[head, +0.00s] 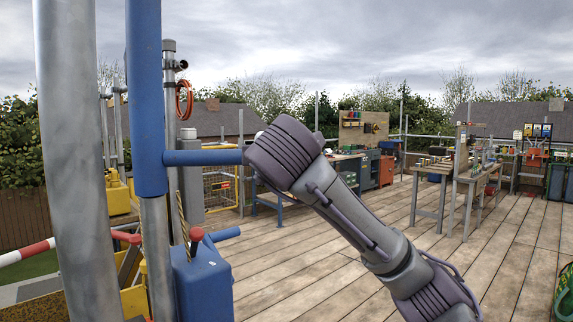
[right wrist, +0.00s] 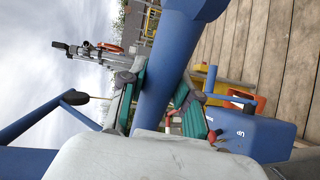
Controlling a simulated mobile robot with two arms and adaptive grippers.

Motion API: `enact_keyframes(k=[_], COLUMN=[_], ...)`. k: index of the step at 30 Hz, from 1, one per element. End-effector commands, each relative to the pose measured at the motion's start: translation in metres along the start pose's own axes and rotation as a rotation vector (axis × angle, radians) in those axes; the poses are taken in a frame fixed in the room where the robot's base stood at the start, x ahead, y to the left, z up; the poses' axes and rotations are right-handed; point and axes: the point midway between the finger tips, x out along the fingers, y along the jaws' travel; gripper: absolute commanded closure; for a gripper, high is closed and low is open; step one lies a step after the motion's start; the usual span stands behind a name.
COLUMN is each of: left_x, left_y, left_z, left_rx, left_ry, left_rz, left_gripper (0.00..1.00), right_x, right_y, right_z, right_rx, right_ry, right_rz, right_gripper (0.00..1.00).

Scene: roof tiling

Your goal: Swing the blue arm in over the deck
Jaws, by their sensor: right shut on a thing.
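A blue vertical sleeve (head: 146,100) sits on a grey steel post (head: 158,260) at the left of the head view. A short blue bar (head: 203,157) sticks out sideways from it to my right gripper (head: 252,152), whose fingers are hidden there behind my wrist. In the right wrist view the gripper (right wrist: 163,84) has its teal-padded fingers on both sides of the blue bar (right wrist: 166,62) and is shut on it. The bar meets a thicker blue tube (right wrist: 198,6) at the top. The blue arm's far end cannot be made out. My left gripper is not in view.
A blue box (head: 205,287) with a red knob (head: 196,234) and a rope (head: 182,218) stands below the bar. A thick grey pole (head: 72,150) blocks the near left. Workbenches (head: 480,180) stand back right. The plank deck (head: 330,270) is largely clear in the middle.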

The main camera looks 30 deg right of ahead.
Motion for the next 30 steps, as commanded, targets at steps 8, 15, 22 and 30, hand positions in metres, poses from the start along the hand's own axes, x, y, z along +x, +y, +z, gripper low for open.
enact_keyframes(k=[8,15,22,30], left_x=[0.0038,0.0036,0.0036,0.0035], left_y=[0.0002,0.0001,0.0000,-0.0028], left_z=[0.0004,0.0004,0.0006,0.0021], left_rx=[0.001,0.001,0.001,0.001], left_ry=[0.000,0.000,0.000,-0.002], left_rz=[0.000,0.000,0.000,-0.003], left_gripper=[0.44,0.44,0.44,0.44], right_x=[0.0011,0.0011,0.0010,0.0004], right_y=[-0.0030,-0.0029,-0.0022,-0.0008], right_z=[-0.0118,-0.0120,-0.0116,-0.0110], right_rx=[-0.003,-0.003,-0.002,-0.001], right_ry=[0.001,0.001,0.001,0.000], right_rz=[-0.007,-0.007,-0.005,-0.002], right_gripper=[1.00,1.00,0.42,0.42])
